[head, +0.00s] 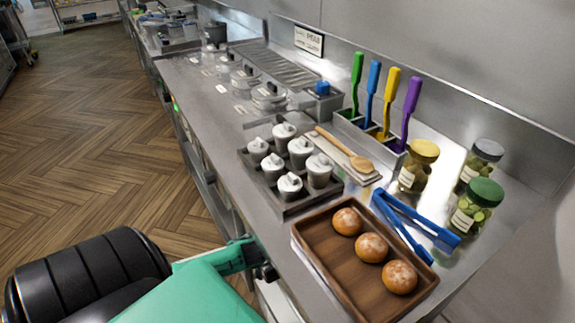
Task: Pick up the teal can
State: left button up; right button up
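I see no teal can in the head view. The arm reaching in from the left at the bottom has black and teal parts. Its far end, at my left gripper (262,268), is a small dark part close to the counter's front edge, beside the wooden tray. The fingers are too small and dark to tell whether they are open or shut. My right gripper is not in view.
On the steel counter (205,100) are a wooden tray (322,268) with three buns, blue tongs (415,222), a dark tray of lidded cups (247,160), a wooden spoon (340,147), several jars and a rack of coloured-handled utensils (365,140). The wooden floor (95,130) is clear.

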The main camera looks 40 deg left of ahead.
pick_arm(q)
jog(key=shift+w+f, duration=0.25)
jog(key=shift+w, duration=0.15)
jog(key=c, duration=1.2)
